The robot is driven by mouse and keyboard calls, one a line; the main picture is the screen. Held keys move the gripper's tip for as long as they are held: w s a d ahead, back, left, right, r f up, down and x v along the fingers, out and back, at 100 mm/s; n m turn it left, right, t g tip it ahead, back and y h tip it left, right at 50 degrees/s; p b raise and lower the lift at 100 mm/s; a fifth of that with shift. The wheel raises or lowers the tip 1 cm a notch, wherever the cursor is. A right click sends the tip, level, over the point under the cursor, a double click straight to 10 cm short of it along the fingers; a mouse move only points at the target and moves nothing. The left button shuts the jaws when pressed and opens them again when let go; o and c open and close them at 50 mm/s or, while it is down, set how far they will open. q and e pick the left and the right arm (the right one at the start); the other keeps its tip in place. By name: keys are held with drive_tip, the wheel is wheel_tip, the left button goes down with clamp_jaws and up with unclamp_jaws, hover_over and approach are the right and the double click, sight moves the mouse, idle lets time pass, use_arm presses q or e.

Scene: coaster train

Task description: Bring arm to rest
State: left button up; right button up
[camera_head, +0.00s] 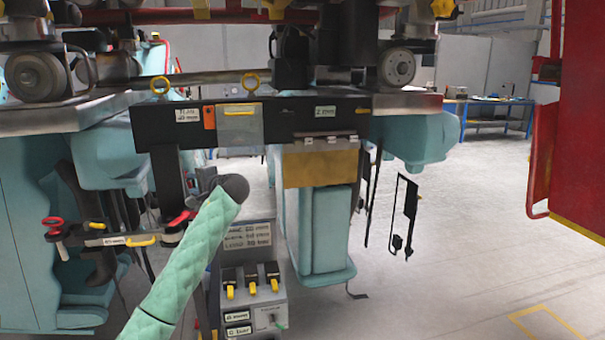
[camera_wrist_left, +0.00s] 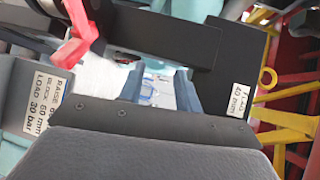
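My left arm (camera_head: 185,265), in a quilted teal sleeve, rises from the bottom left to a dark rounded wrist under the black crossbar (camera_head: 265,122). The hand itself is mostly hidden in the head view. In the left wrist view, the two dark fingers of my left gripper (camera_wrist_left: 160,78) stand apart with nothing seen between them. A black bar with a "40 mm" label (camera_wrist_left: 238,100) is close by at the right. A red handle (camera_wrist_left: 80,38) is at the upper left. My right arm and gripper are not in view.
A grey control box (camera_head: 252,295) with yellow-tipped levers stands below the wrist, under a label plate (camera_head: 248,236). A red-handled tool rack (camera_head: 100,235) is at left. Teal train seats hang around the crossbar. A red frame (camera_head: 575,120) stands at right. Floor is clear at lower right.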

use_arm(q)
drive_tip(key=s+d+f+n+t+h, duration=0.1)
drive_tip(key=s+d+f+n+h, duration=0.1)
drive_tip(key=d+f+h, duration=0.45)
drive_tip(key=s+d+f+n+t+h, duration=0.1)
drive_tip(key=s+d+f+n+h, duration=0.15)
drive_tip(key=f, duration=0.75)
drive_tip(key=s+d+f+g+h, duration=0.1)
drive_tip(key=s+d+f+h, duration=0.15)
drive_tip(key=s+f, duration=0.55)
drive_tip(key=s+d+f+g+h, duration=0.1)
drive_tip(key=s+d+f+g, duration=0.2)
drive_tip(key=f, duration=0.9)
drive_tip(key=s+f+g, duration=0.2)
drive_tip(key=s+f, duration=0.9)
drive_tip(key=s, duration=0.5)
drive_tip(key=s+d+f+n+g, duration=0.1)
drive_tip(key=s+f+g, duration=0.1)
drive_tip(key=s+f, duration=0.9)
drive_tip(key=s+f+g, duration=0.2)
drive_tip(key=s+f, duration=1)
drive_tip(key=s, duration=1)
drive_tip(key=shift+d+n+g+h, duration=0.3)
drive_tip(key=shift+d+n+h, duration=0.05)
drive_tip(key=shift+d, duration=0.05)
drive_tip(key=shift+s+f, duration=0.1)
drive_tip(key=shift+s, duration=0.05)
